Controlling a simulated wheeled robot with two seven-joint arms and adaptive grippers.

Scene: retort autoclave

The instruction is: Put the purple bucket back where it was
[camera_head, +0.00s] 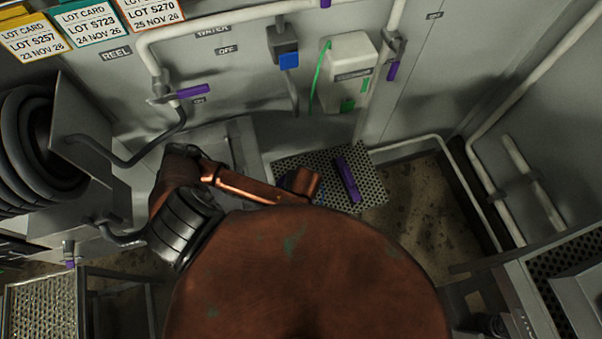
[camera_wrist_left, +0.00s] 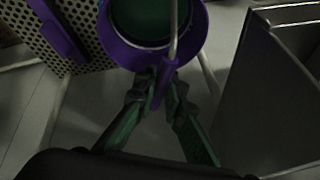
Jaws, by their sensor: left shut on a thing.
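The purple bucket (camera_wrist_left: 115,45) is at the top of the left wrist view, its open mouth showing a dark green inside. A pale bail crosses the mouth down to a purple grip (camera_wrist_left: 161,92). My left gripper (camera_wrist_left: 158,88) is shut on this grip, with its fingers on either side. In the head view, my copper-coloured arm hides most of the bucket and the gripper. My right gripper is not in either view.
A perforated metal shelf (camera_head: 372,194) with a purple bar (camera_head: 347,180) on it lies just beside the arm. A grey wall with pipes and a white box (camera_head: 348,62) stands behind. A hose reel (camera_head: 40,150) is at the left. Stained floor (camera_head: 430,215) is open at the right.

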